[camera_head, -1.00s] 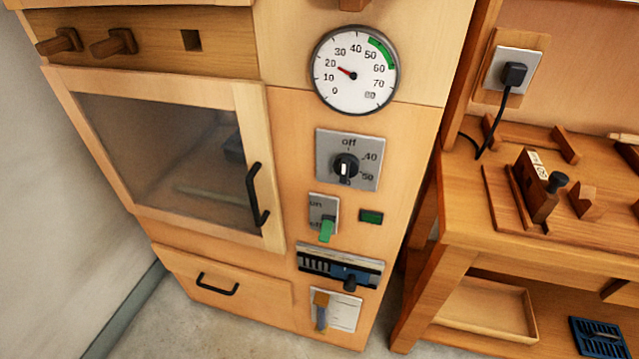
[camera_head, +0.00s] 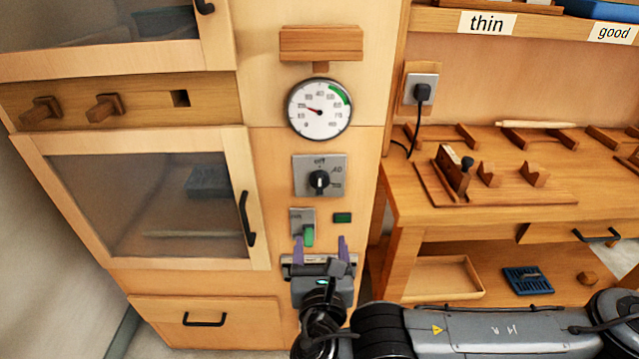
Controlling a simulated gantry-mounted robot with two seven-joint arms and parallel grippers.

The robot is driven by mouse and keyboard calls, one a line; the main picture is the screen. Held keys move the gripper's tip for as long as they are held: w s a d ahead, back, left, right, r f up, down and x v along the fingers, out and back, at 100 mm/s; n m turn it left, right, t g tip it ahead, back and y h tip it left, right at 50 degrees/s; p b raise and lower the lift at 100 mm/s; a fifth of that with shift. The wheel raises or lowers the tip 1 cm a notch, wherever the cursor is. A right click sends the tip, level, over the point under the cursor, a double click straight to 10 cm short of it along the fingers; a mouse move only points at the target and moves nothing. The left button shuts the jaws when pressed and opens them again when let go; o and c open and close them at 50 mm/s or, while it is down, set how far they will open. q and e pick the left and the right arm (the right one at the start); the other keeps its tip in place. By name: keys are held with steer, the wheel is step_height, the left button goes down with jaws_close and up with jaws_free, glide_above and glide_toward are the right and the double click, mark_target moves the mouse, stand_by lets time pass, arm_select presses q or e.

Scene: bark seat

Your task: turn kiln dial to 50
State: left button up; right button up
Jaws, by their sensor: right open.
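The kiln dial (camera_head: 319,182) is a round black knob on a grey plate (camera_head: 301,165) on the kiln's wooden front. "Off" is printed above it and 40 at its upper right; the mark below 40 is too blurred to read. The knob's exact setting is too small to tell. Above it, a round gauge (camera_head: 320,122) has a red needle pointing left-upward, outside the green band. My right gripper (camera_head: 321,248) is open, with purple fingertips pointing up, below the dial and apart from it. It partly hides the slider panel. My left gripper is not in view.
A green switch lever (camera_head: 308,236) and a small green indicator (camera_head: 342,218) sit between dial and gripper. A wooden block (camera_head: 321,43) juts out above the gauge. The glazed door's black handle (camera_head: 246,218) stands out at left. A workbench (camera_head: 405,206) is at right.

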glide_toward(320, 186)
steer(key=s+f, duration=0.1)
steer(key=shift+t, duration=0.5)
steer(key=w+b, duration=0.3)
steer(key=w, duration=0.6)
steer(key=shift+w+r, duration=0.15)
steer(key=shift+w, duration=0.55)
steer(key=c, duration=1)
steer(key=shift+c, duration=0.2)
steer(key=shift+b, duration=0.35)
